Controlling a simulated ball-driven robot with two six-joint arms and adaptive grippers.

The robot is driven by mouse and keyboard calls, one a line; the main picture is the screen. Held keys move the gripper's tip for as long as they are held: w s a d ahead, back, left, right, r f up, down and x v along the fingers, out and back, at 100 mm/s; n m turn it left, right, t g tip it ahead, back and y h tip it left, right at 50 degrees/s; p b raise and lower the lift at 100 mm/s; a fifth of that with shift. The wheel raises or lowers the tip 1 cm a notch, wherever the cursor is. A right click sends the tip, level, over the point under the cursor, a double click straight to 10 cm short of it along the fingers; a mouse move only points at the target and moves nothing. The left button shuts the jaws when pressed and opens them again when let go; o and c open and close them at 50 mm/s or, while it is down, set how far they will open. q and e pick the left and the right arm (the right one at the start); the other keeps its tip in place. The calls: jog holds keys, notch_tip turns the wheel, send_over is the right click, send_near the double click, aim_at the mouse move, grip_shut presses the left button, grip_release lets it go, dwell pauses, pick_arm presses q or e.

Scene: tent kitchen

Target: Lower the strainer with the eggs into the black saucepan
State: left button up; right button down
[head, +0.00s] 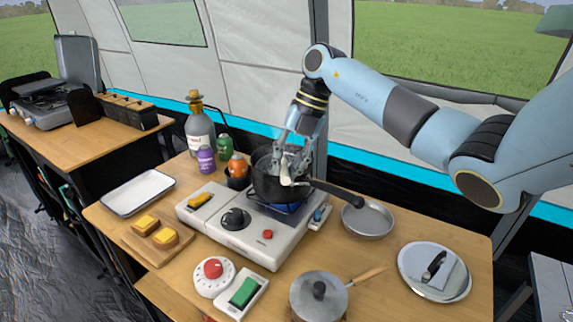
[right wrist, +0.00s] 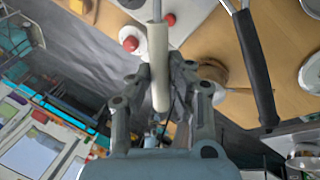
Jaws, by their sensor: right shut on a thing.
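The black saucepan (head: 263,187) stands on the burner of the camp stove, its long black handle (head: 340,193) pointing right; a long black handle (right wrist: 256,70) also shows at the right of the right wrist view. My right gripper (head: 292,158) is over the saucepan's mouth, shut on the cream handle (right wrist: 158,65) of the strainer. A thin grey rod continues from that handle at the top of the wrist view. The gripper hides part of the saucepan's inside. My left gripper is not in view.
The white stove (head: 222,222) fills the middle of the table. Bottles and a gas cylinder (head: 199,130) stand behind it at left. A small steel pan (head: 368,221) lies right, a lidded pot (head: 316,298) in front, a plate (head: 410,261) at far right.

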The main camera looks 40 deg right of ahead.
jog(key=shift+f+b, duration=0.45)
jog(key=shift+f, duration=0.1)
dwell(0.4)
jog(key=c, duration=1.2)
grip_release()
jog(key=v, duration=1.2)
jog(key=shift+s, duration=0.1)
jog(key=shift+a+f, duration=0.1)
